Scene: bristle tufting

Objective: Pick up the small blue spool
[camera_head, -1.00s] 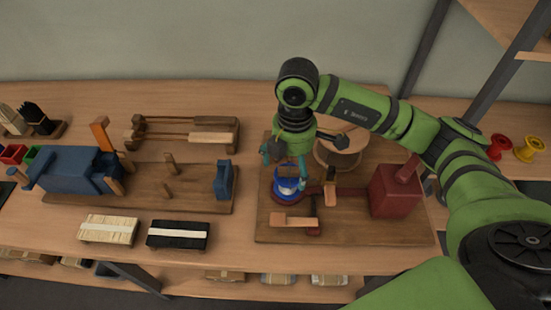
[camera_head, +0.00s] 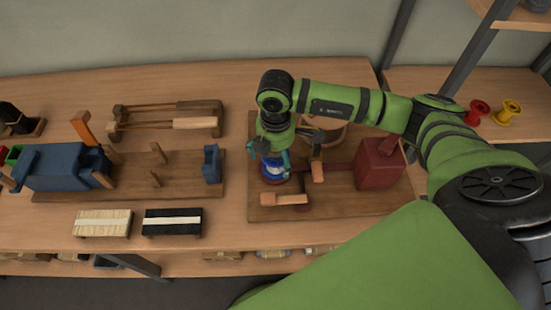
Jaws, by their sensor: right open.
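The small blue spool (camera_head: 273,173), blue with a pale band, stands on a red round base on the wooden board at the centre right. My right gripper (camera_head: 271,164) comes down from above it, with its teal fingertips spread on either side of the spool's upper part. It is open, and the fingers partly hide the spool. I cannot tell whether a finger touches it. My left gripper is out of view.
A dark red block (camera_head: 379,164) stands right of the spool, and a round wooden piece (camera_head: 328,128) behind it. A blue machine (camera_head: 66,168) is at the left. Two bristle bundles (camera_head: 103,223) (camera_head: 172,222) lie at the front. Red (camera_head: 477,112) and yellow (camera_head: 506,112) spools sit far right.

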